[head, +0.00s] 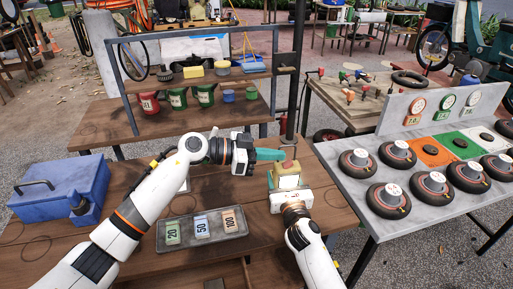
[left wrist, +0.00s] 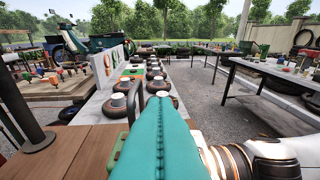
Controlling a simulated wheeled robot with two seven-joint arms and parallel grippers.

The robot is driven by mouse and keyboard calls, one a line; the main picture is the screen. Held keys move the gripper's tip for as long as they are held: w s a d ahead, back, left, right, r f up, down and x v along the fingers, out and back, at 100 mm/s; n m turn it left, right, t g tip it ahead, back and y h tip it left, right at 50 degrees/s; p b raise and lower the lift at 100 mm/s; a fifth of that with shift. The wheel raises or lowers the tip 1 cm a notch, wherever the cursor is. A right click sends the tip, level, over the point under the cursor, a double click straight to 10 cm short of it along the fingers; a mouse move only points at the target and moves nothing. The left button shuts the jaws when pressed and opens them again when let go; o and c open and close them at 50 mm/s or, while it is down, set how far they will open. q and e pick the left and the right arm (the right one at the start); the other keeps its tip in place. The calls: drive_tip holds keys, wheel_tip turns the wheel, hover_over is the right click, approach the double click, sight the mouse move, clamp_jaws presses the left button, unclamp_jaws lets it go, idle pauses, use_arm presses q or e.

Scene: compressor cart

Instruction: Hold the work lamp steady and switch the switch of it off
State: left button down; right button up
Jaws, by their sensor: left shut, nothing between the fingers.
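The work lamp appears to be the small yellowish block with a reddish top (head: 288,168) on the wooden bench, near its right edge. My left gripper (head: 283,155) has teal fingers that are shut and empty. Their tips are close to the lamp's top; I cannot tell whether they touch it. The shut fingers (left wrist: 160,100) fill the middle of the left wrist view and hide what is behind them. My right gripper (head: 288,187) is at the near side of the lamp. Its fingers are mostly hidden, so its grip is unclear. The switch's position cannot be made out.
A blue toolbox (head: 62,187) stands at the far left. A dark post (head: 297,75) rises behind the lamp.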

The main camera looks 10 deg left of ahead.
use_arm(q)
drive_tip(key=shift+w+d+f, duration=0.15)
drive_tip(key=shift+d+f, duration=0.3)
drive_tip(key=shift+f, duration=0.3)
drive_tip(key=shift+d+f+y, duration=0.2)
drive_tip(key=shift+y, duration=0.2)
drive_tip(key=shift+r, duration=0.1)
drive_tip(key=s+a+r, duration=0.2)
drive_tip(key=a+r, duration=0.6)
drive_tip(key=r, duration=0.1)
drive_tip(key=shift+s+a+r, duration=0.25)
drive_tip(key=shift+a+r, duration=0.15)
